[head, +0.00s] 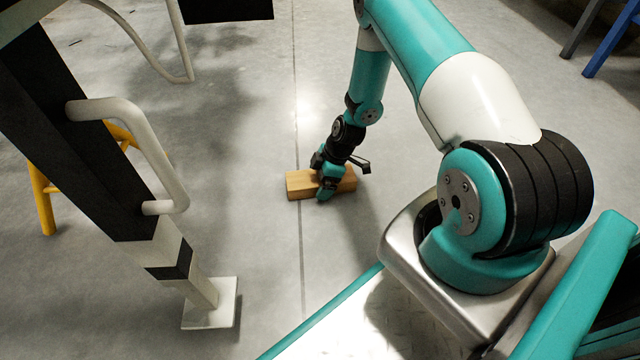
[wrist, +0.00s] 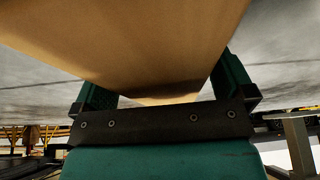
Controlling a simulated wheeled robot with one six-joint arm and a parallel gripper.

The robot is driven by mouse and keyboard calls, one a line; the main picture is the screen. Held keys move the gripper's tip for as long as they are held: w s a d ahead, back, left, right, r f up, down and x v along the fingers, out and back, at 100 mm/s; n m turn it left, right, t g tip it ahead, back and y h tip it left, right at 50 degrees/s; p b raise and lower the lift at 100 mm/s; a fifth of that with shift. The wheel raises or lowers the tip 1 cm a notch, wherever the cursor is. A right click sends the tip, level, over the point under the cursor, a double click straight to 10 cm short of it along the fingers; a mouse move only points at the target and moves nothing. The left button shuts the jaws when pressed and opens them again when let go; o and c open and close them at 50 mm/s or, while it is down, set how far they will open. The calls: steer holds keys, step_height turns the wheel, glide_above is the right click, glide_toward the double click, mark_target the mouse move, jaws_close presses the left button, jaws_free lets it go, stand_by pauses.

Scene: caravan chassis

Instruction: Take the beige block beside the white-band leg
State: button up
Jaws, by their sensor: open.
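The beige block (head: 301,186) lies on the concrete floor in the head view, right of the white-band leg and well apart from it. The leg (head: 150,241) is dark above, with a pale band, a black band and a pale lower part on a square foot plate. My gripper (head: 328,188) reaches down over the middle of the block and hides part of it. In the wrist view the block (wrist: 130,40) fills the upper middle, between the two teal fingers of my open gripper (wrist: 165,92). I cannot tell whether either finger touches it.
A pale handle (head: 150,150) sticks out from the leg's beam. A yellow stand (head: 45,200) is behind it at left. A bent pale tube (head: 185,60) hangs at the top. Blue and grey legs (head: 605,40) stand at top right. Floor around the block is clear.

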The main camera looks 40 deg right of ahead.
steer(key=c, duration=1.1)
steer(key=shift+r, duration=0.1)
